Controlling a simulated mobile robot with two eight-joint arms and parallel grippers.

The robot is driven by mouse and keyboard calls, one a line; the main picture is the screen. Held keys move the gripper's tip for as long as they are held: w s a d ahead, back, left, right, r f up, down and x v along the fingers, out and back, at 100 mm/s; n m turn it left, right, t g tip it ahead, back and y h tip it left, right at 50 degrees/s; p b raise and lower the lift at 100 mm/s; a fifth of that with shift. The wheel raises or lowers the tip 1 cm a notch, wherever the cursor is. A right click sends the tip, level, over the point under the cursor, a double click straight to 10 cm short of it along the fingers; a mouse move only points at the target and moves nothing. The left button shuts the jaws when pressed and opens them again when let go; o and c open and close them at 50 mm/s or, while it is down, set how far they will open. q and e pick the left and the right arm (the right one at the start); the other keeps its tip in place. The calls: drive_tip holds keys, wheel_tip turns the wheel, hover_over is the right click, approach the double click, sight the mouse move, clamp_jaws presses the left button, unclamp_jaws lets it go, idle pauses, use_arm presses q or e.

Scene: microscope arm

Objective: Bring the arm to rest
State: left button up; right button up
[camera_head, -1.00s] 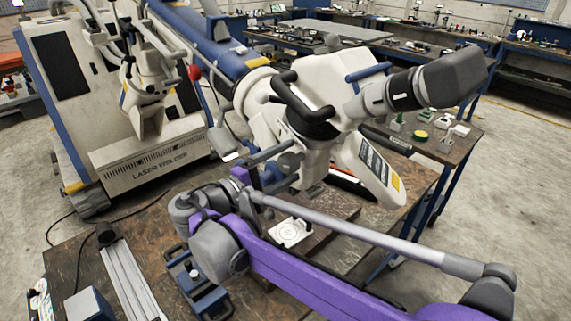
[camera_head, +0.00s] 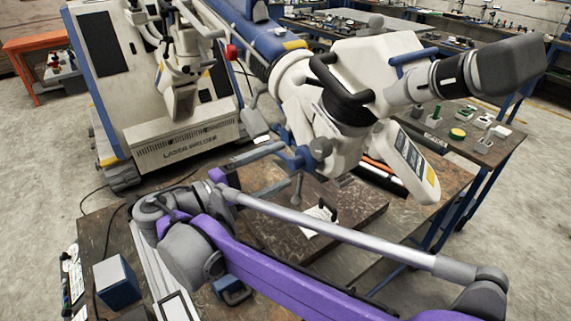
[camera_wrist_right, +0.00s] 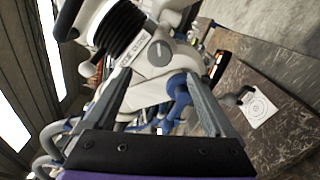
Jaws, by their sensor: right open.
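The microscope arm's white head (camera_head: 345,65) hangs over the bench, with a black looped handle (camera_head: 340,98) and a dark eyepiece at its right end. My right gripper (camera_head: 288,168) is open beside the lower left of the head, fingers pointing towards it. In the right wrist view, the open fingers (camera_wrist_right: 160,82) stand apart with the white head (camera_wrist_right: 152,75), a grey round knob and a blue part beyond them. I see nothing gripped; whether a finger touches the head I cannot tell. My left gripper is not in view.
A white printed target sheet (camera_head: 316,216) lies on the brown bench below the head. The laser welder cabinet (camera_head: 180,135) stands at the back left. A blue box (camera_head: 117,282) is at the front left. A second bench (camera_head: 465,150) with small parts is at the right.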

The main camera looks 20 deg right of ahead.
idle(0.3)
drive_tip(key=s+d+f+g+y, duration=0.1)
drive_tip(key=s+d+f+y, duration=0.35)
drive_tip(key=f, duration=0.35)
drive_tip(key=s+d+f+g+y, duration=0.1)
drive_tip(key=s+d+f+y, duration=0.2)
drive_tip(key=d+f, duration=0.35)
drive_tip(key=s+a+f+m+t+y, duration=0.1)
drive_tip(key=s+a+f+m+y, duration=0.1)
drive_tip(key=f, duration=0.5)
drive_tip(key=s+a+f+m+t+y, duration=0.1)
drive_tip(key=s+a+f+m+y, duration=0.1)
drive_tip(key=s+f+m+y, duration=0.2)
drive_tip(key=shift+s+a+f+m+y, duration=0.3)
drive_tip(key=shift+s+a+f+y, duration=0.1)
drive_tip(key=shift+s+f+y, duration=1.2)
drive_tip(key=shift+s+d+r, duration=0.1)
drive_tip(key=shift+s+r, duration=0.05)
